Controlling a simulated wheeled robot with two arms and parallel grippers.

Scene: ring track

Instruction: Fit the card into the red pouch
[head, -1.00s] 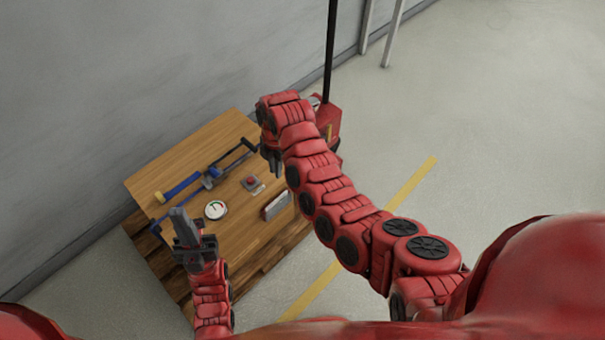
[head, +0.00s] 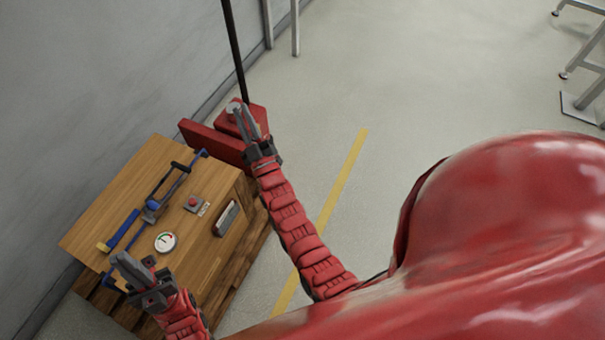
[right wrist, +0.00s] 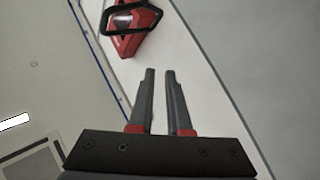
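I cannot make out a card or a red pouch for certain. A small pale flat piece (head: 203,209) lies beside a red button (head: 193,202) on the wooden bench (head: 110,220); it is too small to identify. My right gripper (head: 238,104) is raised beyond the bench's right end, in front of red objects. In the right wrist view its fingers (right wrist: 160,72) stand a little apart with nothing between them. My left gripper (head: 133,257) is over the bench's near left edge, close to the round gauge (head: 165,242). Its finger gap is unclear, and I see nothing held.
A blue and black clamp-like tool (head: 151,206) and a dark grey block (head: 227,218) lie on the bench. A red box (head: 212,141) and a black pole (head: 233,45) stand beyond it. A grey wall is left.

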